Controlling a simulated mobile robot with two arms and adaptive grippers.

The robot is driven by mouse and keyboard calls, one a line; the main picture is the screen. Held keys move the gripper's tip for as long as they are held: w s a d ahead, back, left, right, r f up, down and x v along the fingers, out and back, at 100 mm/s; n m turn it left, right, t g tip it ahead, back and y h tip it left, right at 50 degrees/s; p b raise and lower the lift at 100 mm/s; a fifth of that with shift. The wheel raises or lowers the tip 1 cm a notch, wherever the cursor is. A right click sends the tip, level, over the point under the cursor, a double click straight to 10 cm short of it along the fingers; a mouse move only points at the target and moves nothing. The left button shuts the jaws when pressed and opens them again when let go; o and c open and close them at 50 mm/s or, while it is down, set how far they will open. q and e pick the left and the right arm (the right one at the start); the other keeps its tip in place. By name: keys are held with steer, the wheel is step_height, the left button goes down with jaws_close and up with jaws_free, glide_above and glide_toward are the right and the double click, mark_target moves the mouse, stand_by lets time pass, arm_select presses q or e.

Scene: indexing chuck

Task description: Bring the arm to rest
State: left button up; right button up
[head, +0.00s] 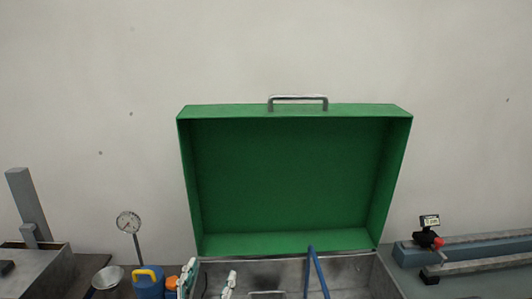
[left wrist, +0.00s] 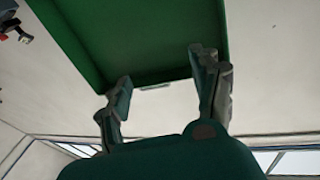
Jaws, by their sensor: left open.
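My left gripper (head: 208,281) shows at the bottom of the head view as two pale green and white fingertips, in front of the left part of the open case. In the left wrist view its two fingers (left wrist: 163,92) stand wide apart with nothing between them. The raised green lid (head: 290,180) of the case fills the middle of the head view; it also shows beyond the fingers in the left wrist view (left wrist: 125,40). My right gripper is in neither view.
The grey case (head: 345,272) holds a blue bar-like part (head: 317,272). A blue jug (head: 148,285), a metal bowl (head: 107,277) and a dial gauge (head: 128,223) stand to the left. A rail with a small display (head: 429,221) lies at right. The wall above is bare.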

arm_select(q)
steer(key=s+a+f+n+g+y, duration=0.15)
steer(key=s+a+f+g, duration=0.25)
steer(key=f, duration=0.4)
steer(key=s+a+f+n+g+y, duration=0.1)
steer(key=s+a+f+g+y, duration=0.2)
steer(key=s+f, duration=0.35)
steer(key=s+a+f+g, duration=0.1)
steer(key=s+f+g, duration=0.35)
steer(key=s, duration=0.25)
steer(key=s+a+f+g, duration=0.2)
steer(key=s+f+g, duration=0.2)
steer(key=s+f, duration=0.3)
step_height(320, 180, down, 29)
steer(key=s+m+g+b, duration=0.1)
steer(key=s+b, duration=0.1)
steer(key=b, duration=0.3)
steer(key=s+a+f+b, duration=0.1)
steer(key=s+f+b, duration=0.1)
steer(key=s+f, duration=0.6)
steer(key=s+a+f+g+b, duration=0.1)
steer(key=s+f+b, duration=0.2)
steer(key=s+f, duration=0.5)
step_height(320, 180, down, 6)
steer(key=shift+f+h, duration=0.1)
steer(key=shift+h, duration=0.25)
steer(key=shift+s+m, duration=0.1)
steer(key=shift+m, duration=0.15)
